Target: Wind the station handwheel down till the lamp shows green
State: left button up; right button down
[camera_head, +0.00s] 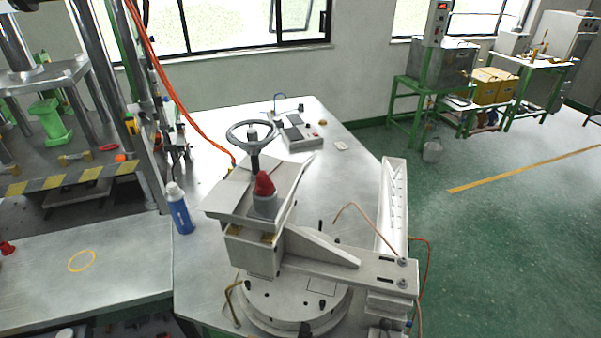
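The station handwheel (251,134) is a grey spoked ring on a dark upright shaft, standing above a pale metal station (250,250) in the middle of the camera_head view. Just in front of the wheel's shaft, a red dome-shaped lamp (264,183) sits on a grey cylindrical base. It shows red, with no green on it. Neither of my grippers is in view, and nothing touches the wheel.
A blue bottle (179,208) with a pale cap stands left of the station. A grey box with buttons (300,135) lies behind it on the metal table (345,180). A press with steel columns (92,60) stands at left. Green floor (480,240) is open at right.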

aim_at(253, 146)
jog(key=i+j+z, duration=0.25)
jog(key=j+z, duration=0.15)
jog(key=i+j+z, duration=0.15)
jog(key=j+z, duration=0.25)
jog(key=j, duration=0.2)
jog(key=j+z, duration=0.4)
jog(key=j, duration=0.15)
jog(key=j+z, duration=0.4)
jog(key=j, duration=0.2)
jog(key=i, duration=0.05)
